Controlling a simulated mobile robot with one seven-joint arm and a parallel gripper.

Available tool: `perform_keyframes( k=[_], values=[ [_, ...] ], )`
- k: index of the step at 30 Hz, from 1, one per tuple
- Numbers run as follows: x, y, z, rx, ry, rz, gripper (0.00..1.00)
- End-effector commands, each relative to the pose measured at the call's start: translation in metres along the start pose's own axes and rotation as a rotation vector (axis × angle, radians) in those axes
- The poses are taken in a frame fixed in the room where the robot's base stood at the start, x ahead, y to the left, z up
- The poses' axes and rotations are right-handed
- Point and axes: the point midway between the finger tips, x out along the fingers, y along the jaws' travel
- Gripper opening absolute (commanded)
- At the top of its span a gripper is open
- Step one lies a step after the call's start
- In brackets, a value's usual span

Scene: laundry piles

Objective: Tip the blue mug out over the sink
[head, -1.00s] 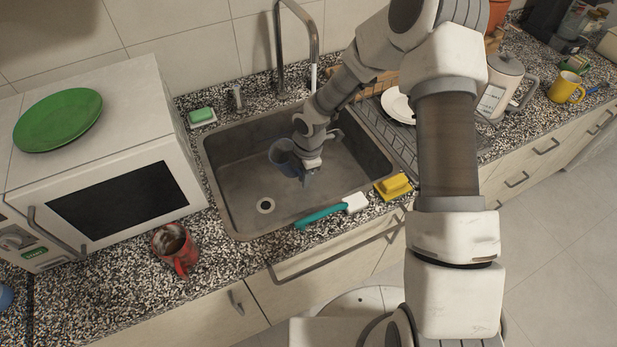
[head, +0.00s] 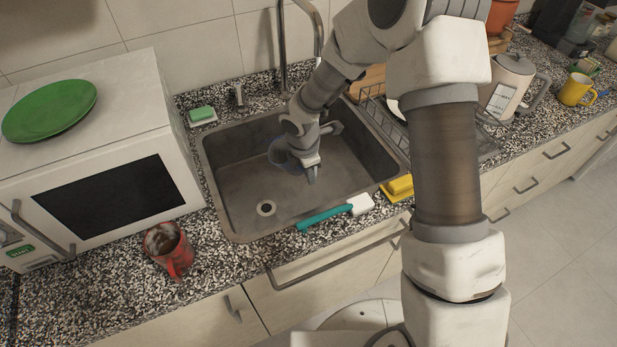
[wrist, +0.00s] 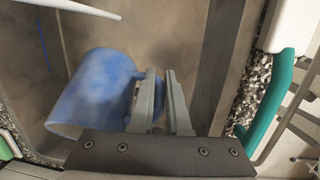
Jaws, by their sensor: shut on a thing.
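The blue mug (head: 284,154) is held above the sink (head: 235,190), inside the outline of its basin. In the wrist view the mug (wrist: 95,92) fills the left side, lying slanted in the picture with its rim toward the lower left. My gripper (head: 311,178) is beside the mug, on its right. In the wrist view the gripper's fingers (wrist: 160,78) are close together at the mug's right side, where its handle is; the grip itself is largely hidden. I cannot see whether liquid is leaving the mug.
A teal-handled brush (head: 330,215) and a yellow sponge (head: 398,187) lie at the sink's front edge. A red mug (head: 170,252) stands on the counter left of the sink. The faucet (head: 283,45) rises behind; a dish rack (head: 375,118) stands right.

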Motion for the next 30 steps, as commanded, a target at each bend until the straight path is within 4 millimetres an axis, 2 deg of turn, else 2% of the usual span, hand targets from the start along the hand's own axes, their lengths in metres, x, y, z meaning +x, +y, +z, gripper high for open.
perform_keyframes(
  k=[30],
  values=[
    [-0.011, 0.003, 0.006, -0.017, -0.196, 0.039, 0.0]
  ],
)
